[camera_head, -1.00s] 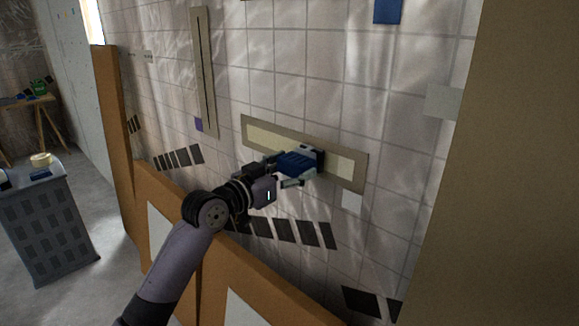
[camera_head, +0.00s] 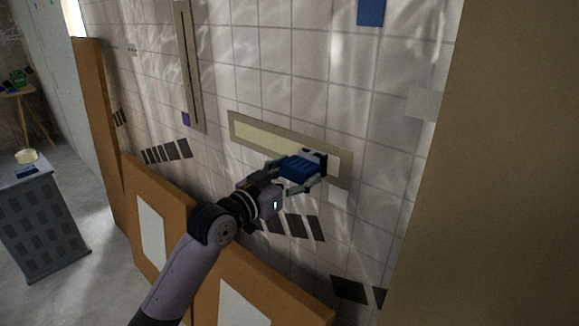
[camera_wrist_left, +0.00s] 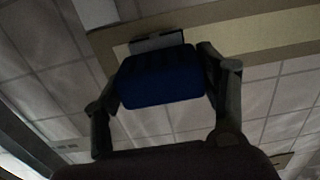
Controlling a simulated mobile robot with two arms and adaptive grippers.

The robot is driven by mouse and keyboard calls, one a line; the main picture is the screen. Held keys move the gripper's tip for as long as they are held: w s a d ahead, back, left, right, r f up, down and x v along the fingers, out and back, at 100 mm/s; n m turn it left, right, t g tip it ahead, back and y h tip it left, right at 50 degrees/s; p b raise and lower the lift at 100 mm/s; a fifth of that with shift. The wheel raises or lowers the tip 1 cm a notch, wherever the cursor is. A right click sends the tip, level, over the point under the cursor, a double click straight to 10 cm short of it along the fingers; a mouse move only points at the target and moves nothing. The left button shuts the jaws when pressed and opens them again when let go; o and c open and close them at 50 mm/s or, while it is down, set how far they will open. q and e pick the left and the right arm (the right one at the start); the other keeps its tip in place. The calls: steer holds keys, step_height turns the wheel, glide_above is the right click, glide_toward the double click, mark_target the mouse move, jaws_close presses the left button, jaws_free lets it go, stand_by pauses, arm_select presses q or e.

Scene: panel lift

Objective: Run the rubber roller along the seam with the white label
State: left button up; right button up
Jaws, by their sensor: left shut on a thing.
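My left gripper (camera_head: 304,174) is shut on a blue block-like tool (camera_head: 300,168), the rubber roller, with a dark and pale front end. The roller is in front of the right part of a long cream seam (camera_head: 270,138) in a beige frame on the tiled wall. A white label (camera_head: 337,196) is just below that seam's right end. In the left wrist view the roller (camera_wrist_left: 160,80) sits between both fingers, its grey front edge over the beige frame (camera_wrist_left: 235,38). I cannot tell whether it touches the seam. My right gripper is not in view.
A vertical seam (camera_head: 190,70) with a purple label (camera_head: 185,118) is on the wall to the left. A blue label (camera_head: 370,12) is at the top. Orange-brown panels (camera_head: 180,205) stand along the wall's foot. A grey cabinet (camera_head: 45,225) with a tape roll (camera_head: 26,156) is at left.

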arm_select(q)
steer(key=shift+s+d+r+p, duration=0.2)
steer(key=shift+s+d+p, duration=0.5)
steer(key=shift+d, duration=0.35)
steer(key=s+d+p, duration=0.2)
steer(key=d, duration=0.1)
steer(key=shift+s, duration=0.1)
steer(key=shift+s+a+p, duration=0.1)
steer(key=shift+p, duration=0.25)
steer(key=shift+p+v, duration=1.05)
steer(key=shift+v, duration=1.9)
steer(key=shift+f, duration=0.1)
